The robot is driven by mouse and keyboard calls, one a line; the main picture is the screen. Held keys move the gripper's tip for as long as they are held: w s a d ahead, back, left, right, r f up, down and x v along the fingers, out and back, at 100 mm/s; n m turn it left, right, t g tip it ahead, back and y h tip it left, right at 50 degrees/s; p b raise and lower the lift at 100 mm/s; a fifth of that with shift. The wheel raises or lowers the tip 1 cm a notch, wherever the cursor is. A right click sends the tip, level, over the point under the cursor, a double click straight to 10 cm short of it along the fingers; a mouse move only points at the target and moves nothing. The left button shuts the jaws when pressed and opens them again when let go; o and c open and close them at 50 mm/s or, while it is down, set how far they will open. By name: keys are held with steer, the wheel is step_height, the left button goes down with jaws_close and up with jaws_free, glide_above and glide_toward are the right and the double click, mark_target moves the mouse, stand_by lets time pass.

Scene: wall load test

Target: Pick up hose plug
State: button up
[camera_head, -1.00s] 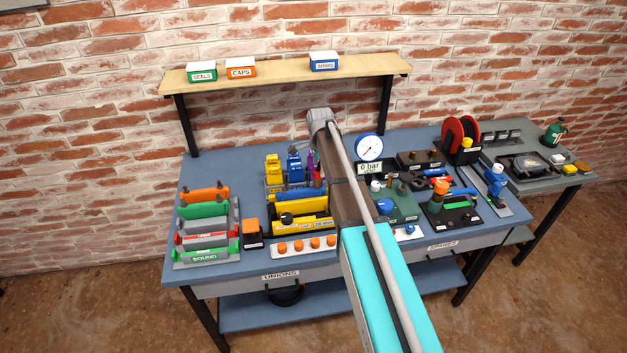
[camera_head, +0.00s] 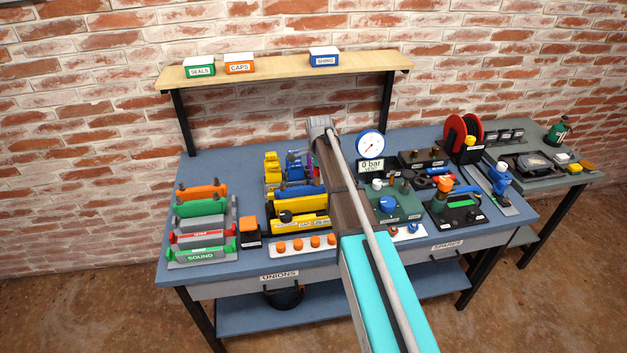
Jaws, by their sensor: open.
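No part is labelled legibly as the hose plug, so I cannot tell for certain which one it is. An orange fitting (camera_head: 445,184) with a blue hose (camera_head: 465,190) stands on a black panel (camera_head: 436,217) at the right of the bench, and may be it. My arm (camera_head: 345,185) reaches from the bottom over the middle of the bench.
The blue bench (camera_head: 165,262) carries coloured blocks at left, a pressure gauge (camera_head: 370,146) and a green panel with a blue knob (camera_head: 388,204). A red reel (camera_head: 462,133) and a blue-topped fitting (camera_head: 501,174) stand at right. A shelf (camera_head: 345,69) spans the back.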

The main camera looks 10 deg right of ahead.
steer(key=shift+f, duration=0.1)
stand_by(0.6)
jaws_close()
